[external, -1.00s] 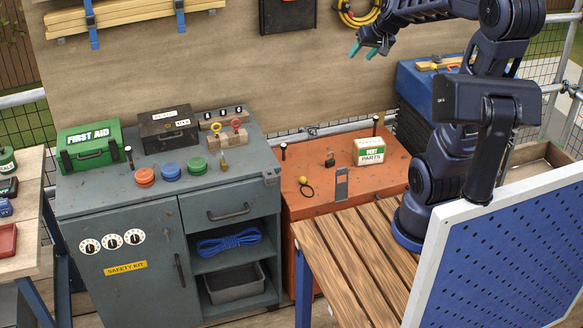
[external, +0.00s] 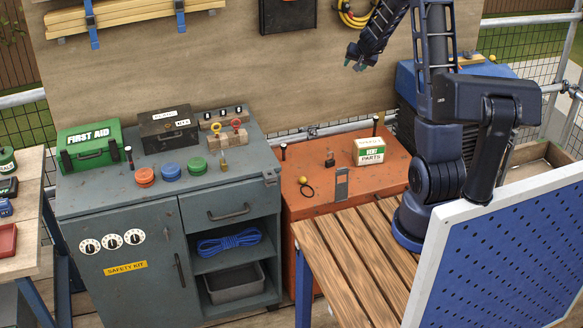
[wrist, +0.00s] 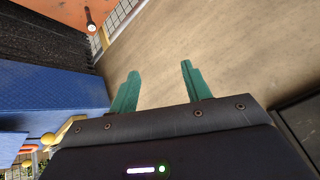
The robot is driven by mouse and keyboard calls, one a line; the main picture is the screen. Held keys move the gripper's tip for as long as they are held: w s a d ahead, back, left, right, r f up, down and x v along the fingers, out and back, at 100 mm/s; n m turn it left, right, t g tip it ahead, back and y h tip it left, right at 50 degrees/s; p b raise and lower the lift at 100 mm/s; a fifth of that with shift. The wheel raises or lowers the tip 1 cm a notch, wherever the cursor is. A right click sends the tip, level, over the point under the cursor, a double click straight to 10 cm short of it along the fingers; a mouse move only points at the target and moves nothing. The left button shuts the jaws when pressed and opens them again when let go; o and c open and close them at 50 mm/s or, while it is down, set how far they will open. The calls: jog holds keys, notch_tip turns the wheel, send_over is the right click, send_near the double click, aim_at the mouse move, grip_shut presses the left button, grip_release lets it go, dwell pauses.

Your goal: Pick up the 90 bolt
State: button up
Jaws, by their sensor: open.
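My gripper (external: 356,66) is open and empty, high in front of the wooden back board, above the orange cabinet. In the wrist view its two green fingers (wrist: 158,88) stand apart with nothing between them. No mark reading 90 is legible, so I cannot tell which item is the 90 bolt. Small dark-topped upright pieces, possibly bolts, stand on the grey cabinet (external: 128,158), at the orange cabinet's back left (external: 283,151) and at its back right (external: 376,125). A similar dark-headed piece (wrist: 90,19) shows at the top of the wrist view.
The orange cabinet top (external: 318,203) holds a padlock (external: 330,159), a yellow-knobbed ring (external: 303,182) and a parts box (external: 369,152). The grey cabinet (external: 105,198) carries a first aid case (external: 90,147) and coloured knobs. A blue perforated panel (external: 505,260) stands at front right.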

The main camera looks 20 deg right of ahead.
jog(key=w+d+f+m+g+h, duration=0.1)
jog(key=w+d+f, duration=0.15)
jog(key=f, duration=0.35)
jog(key=w+d+f+m+h, duration=0.1)
jog(key=d+f, duration=0.3)
jog(key=f, duration=0.2)
jog(key=m+g+h, duration=0.1)
jog(key=g+h, duration=0.1)
send_near(376, 117)
jog(key=f, duration=0.2)
jog(key=shift+x, duration=5.25)
jog(key=shift+w+d+r, duration=0.15)
jog(key=shift+r, duration=0.05)
grip_shut()
